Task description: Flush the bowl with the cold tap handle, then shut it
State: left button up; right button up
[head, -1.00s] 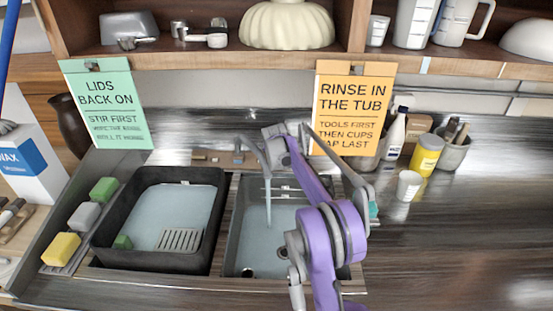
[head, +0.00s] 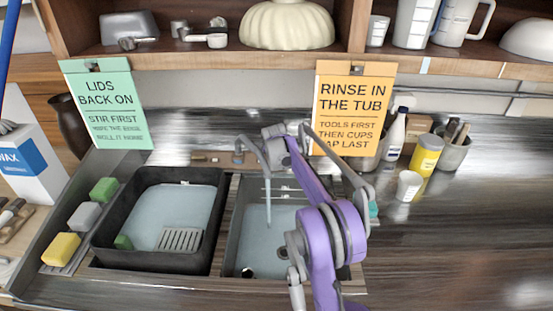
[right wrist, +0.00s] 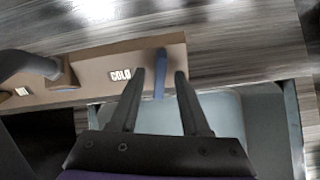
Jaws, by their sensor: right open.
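The cold tap handle (right wrist: 160,75) is a blue lever beside the COLD label in the right wrist view. My right gripper (right wrist: 160,78) is open, with one finger on each side of the lever and a visible gap to both. In the head view my purple right arm hides the handle. The grey spout (head: 253,149) arches over the right-hand bowl (head: 233,235), and a thin stream runs from it into pale blue water (head: 257,240). The spout also shows in the right wrist view (right wrist: 22,62). My left gripper is not in view.
A black tub (head: 105,243) of pale water with a grate stands left of the bowl. Sponges (head: 84,215) line its left side. A white cup (head: 408,186) and yellow jar (head: 426,157) stand to the right. The right counter (head: 470,230) is mostly clear.

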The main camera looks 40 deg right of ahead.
jog(key=v, duration=1.1)
jog(key=shift+f, duration=0.1)
